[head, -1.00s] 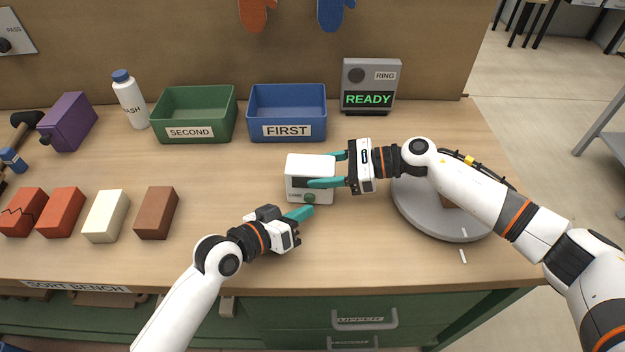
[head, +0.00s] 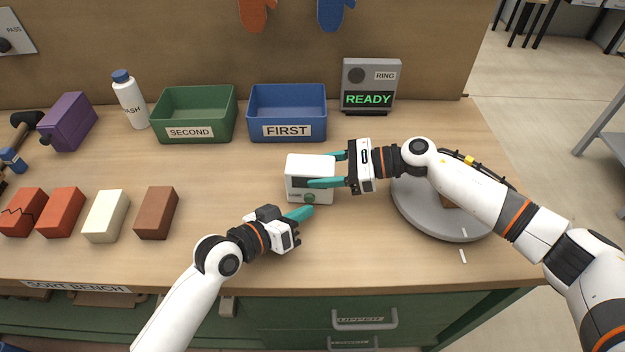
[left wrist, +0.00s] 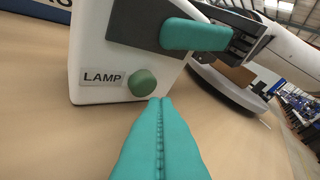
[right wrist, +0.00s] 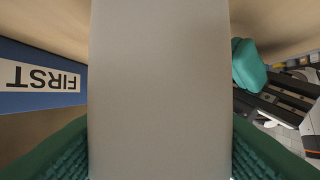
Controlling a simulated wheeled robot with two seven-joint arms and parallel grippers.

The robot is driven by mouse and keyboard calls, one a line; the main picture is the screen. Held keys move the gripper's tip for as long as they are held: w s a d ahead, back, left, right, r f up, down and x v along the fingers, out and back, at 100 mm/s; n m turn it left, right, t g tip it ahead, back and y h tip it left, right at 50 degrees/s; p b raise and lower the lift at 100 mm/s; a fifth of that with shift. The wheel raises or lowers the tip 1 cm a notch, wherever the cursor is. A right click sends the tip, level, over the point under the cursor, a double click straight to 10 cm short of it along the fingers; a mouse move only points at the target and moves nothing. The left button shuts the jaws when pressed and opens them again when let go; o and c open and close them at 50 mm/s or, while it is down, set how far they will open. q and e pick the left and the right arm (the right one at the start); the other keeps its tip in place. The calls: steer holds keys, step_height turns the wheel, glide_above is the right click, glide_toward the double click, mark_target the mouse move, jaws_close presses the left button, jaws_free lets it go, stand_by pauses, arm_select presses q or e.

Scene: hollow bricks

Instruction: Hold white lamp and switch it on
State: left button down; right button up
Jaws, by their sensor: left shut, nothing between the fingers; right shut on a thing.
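The white lamp (head: 297,190) is a box standing upright on the bench, with a LAMP label and a round green button (left wrist: 142,83) low on its front. My right gripper (head: 330,170) is shut on the lamp from the right, one finger on the front and one behind. My left gripper (head: 308,212) is shut and empty, its fingertips just in front of the button. In the left wrist view the tips (left wrist: 160,100) reach the button's lower right edge; I cannot tell whether they touch it.
A blue FIRST bin (head: 288,112) and a green SECOND bin (head: 194,116) stand behind. A grey READY box (head: 370,85) is at the back right. A round grey turntable (head: 425,215) lies under my right arm. Several bricks (head: 106,215) stand at left.

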mark_target(299, 249)
arm_select(q)
steer(key=shift+w, duration=0.2)
stand_by(0.4)
steer(key=shift+w, duration=0.3)
steer(key=shift+w, duration=0.2)
stand_by(0.5)
steer(key=shift+s, duration=0.7)
steer(key=shift+s, duration=0.1)
steer(key=shift+s+a, duration=0.15)
steer(key=shift+s, duration=1.3)
steer(key=shift+s+a, duration=0.1)
steer(key=shift+s, duration=1.35)
